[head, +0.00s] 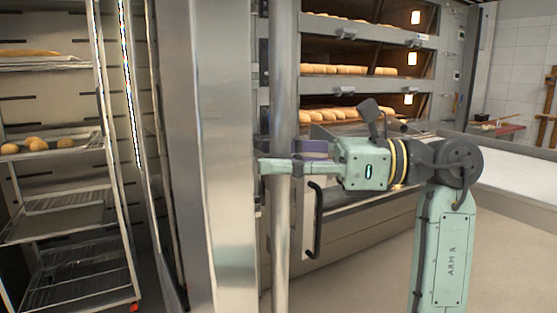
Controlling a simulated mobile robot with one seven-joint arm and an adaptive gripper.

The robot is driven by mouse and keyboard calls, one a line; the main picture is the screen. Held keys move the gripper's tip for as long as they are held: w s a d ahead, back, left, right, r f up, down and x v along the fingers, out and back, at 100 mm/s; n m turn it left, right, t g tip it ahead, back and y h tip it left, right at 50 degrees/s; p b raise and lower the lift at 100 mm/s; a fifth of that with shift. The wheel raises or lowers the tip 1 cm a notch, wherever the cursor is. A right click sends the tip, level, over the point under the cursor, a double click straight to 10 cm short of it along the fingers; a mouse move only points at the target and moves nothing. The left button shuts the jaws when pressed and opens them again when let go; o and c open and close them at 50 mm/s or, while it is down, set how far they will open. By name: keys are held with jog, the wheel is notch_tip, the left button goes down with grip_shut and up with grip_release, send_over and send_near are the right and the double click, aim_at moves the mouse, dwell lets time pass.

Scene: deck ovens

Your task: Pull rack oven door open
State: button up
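The rack oven door (226,160) is a tall steel panel left of centre, standing open, with the lit chamber showing to its left. Its handle (284,80) is a long vertical round bar on the right side of the door. My gripper (283,160) reaches in from the right at mid-height of the bar. A pale green finger crosses the bar on the near side, and a dark purple finger part shows behind it. The fingers appear closed around the bar, though the exact contact is partly hidden.
Inside the chamber a wheeled rack (108,165) holds trays with bread rolls (38,144). Behind my arm stand deck ovens (365,50) with loaves on lit decks. A black curved handle (316,220) is below my gripper. A pale worktop (510,175) is at right. The floor at lower centre is clear.

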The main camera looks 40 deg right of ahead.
jog(key=shift+o, duration=0.6)
jog(key=shift+w, duration=0.2)
jog(key=v, duration=1.2)
